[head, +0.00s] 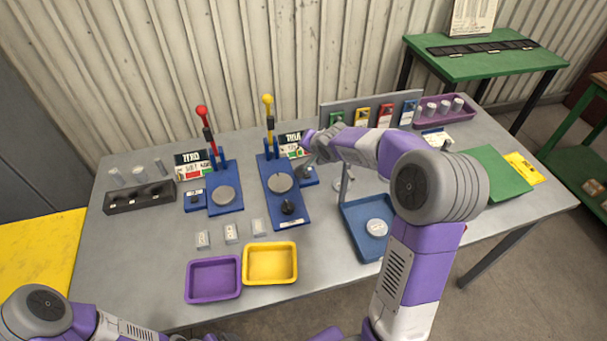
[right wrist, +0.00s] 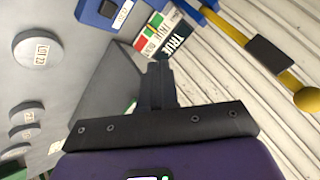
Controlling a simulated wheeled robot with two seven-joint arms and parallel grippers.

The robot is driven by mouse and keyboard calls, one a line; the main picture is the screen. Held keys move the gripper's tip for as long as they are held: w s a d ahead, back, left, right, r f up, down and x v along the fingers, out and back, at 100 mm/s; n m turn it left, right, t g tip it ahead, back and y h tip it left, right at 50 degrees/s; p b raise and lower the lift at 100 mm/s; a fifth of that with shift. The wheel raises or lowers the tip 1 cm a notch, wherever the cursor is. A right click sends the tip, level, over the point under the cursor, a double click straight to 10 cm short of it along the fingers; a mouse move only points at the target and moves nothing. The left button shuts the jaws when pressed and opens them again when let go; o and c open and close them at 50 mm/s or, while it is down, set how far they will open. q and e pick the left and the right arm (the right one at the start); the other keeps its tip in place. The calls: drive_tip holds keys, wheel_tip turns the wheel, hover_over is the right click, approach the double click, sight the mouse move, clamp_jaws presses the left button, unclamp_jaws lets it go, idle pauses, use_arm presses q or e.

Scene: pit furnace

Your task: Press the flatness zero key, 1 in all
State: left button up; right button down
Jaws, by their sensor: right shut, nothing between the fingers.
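Two blue gauge stands are on the grey table in the head view: one with a red-knobbed lever (head: 203,125), one with a yellow-knobbed lever (head: 269,118). Each has a small blue key box beside it: the left box (head: 195,200) and the right box (head: 309,177). I cannot tell which key is for flatness zero. My right gripper (right wrist: 157,85) is shut and empty, close to the right stand's sign reading TRUE (right wrist: 165,35). In the right wrist view a blue box with a dark key (right wrist: 108,10) lies beyond the fingertips, apart from them. My left gripper is out of view.
A purple tray (head: 213,296) and a yellow tray (head: 270,281) stand at the front. A blue tray (head: 353,215) is partly behind my right arm. A black block rack (head: 140,208) is at the left. The corrugated wall is close behind the table.

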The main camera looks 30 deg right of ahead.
drive_tip(key=b, duration=0.7)
hover_over(309, 177)
wheel_tip(309, 177, down, 8)
drive_tip(key=shift+w+f, duration=0.1)
drive_tip(key=shift+f+b, duration=0.3)
drive_tip(key=shift+b, duration=0.05)
idle(1.6)
drive_tip(key=shift+f+b, duration=0.4)
drive_tip(key=shift+b, duration=0.15)
drive_tip(key=shift+f+b, duration=0.4)
drive_tip(key=shift+b, duration=0.1)
idle(0.5)
idle(0.4)
drive_tip(key=shift+r+p, duration=0.55)
drive_tip(key=shift+r, duration=0.25)
